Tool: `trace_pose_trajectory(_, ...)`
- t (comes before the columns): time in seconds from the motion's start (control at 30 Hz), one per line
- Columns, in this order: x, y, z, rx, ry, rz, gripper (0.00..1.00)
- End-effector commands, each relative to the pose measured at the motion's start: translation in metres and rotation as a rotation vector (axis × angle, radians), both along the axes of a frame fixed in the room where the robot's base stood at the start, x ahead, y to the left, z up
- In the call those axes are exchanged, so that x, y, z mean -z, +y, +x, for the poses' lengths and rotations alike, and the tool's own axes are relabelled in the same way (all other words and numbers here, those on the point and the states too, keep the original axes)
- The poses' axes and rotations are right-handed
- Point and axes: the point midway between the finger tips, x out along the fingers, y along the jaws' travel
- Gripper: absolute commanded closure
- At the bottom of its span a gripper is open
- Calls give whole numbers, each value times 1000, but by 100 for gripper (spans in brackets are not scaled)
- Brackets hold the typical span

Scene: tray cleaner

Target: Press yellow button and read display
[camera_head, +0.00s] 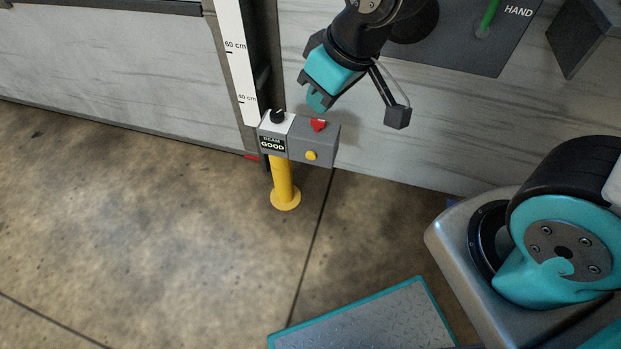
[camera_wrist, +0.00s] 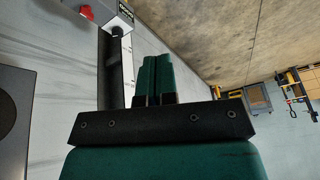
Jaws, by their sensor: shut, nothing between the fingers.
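The yellow button (camera_head: 311,155) is on the front of a grey control box (camera_head: 325,144) on a yellow post. The display (camera_head: 272,143) on the box's left part reads "BEAM GOOD". A red knob (camera_head: 318,124) and a black knob (camera_head: 278,116) sit on top. My gripper (camera_head: 317,102) is shut and empty, just above and behind the box near the red knob, apart from the yellow button. In the wrist view my shut teal fingers (camera_wrist: 156,78) show, with part of the box (camera_wrist: 110,12) at the top left; the yellow button is not visible there.
A white height scale (camera_head: 236,65) stands on the wall left of the box. A dark panel marked "HAND" (camera_head: 480,40) is on the wall at the upper right. The concrete floor (camera_head: 150,220) left of the yellow post (camera_head: 282,182) is clear.

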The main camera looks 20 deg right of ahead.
Motion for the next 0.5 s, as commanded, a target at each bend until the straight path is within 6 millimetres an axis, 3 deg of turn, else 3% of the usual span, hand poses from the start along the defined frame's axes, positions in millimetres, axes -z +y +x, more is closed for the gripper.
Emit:
trace_pose_trajectory(0.03,58,-2,11,-2,-25,-27,100)
trace_pose_trajectory(0.2,168,-13,48,-28,-153,-133,100)
trace_pose_trajectory(0.3,226,-19,65,-62,-228,-200,100)
trace_pose_trajectory(0.4,271,-24,78,-101,-293,-256,100)
trace_pose_trajectory(0.5,302,-27,86,-139,-344,-300,100)
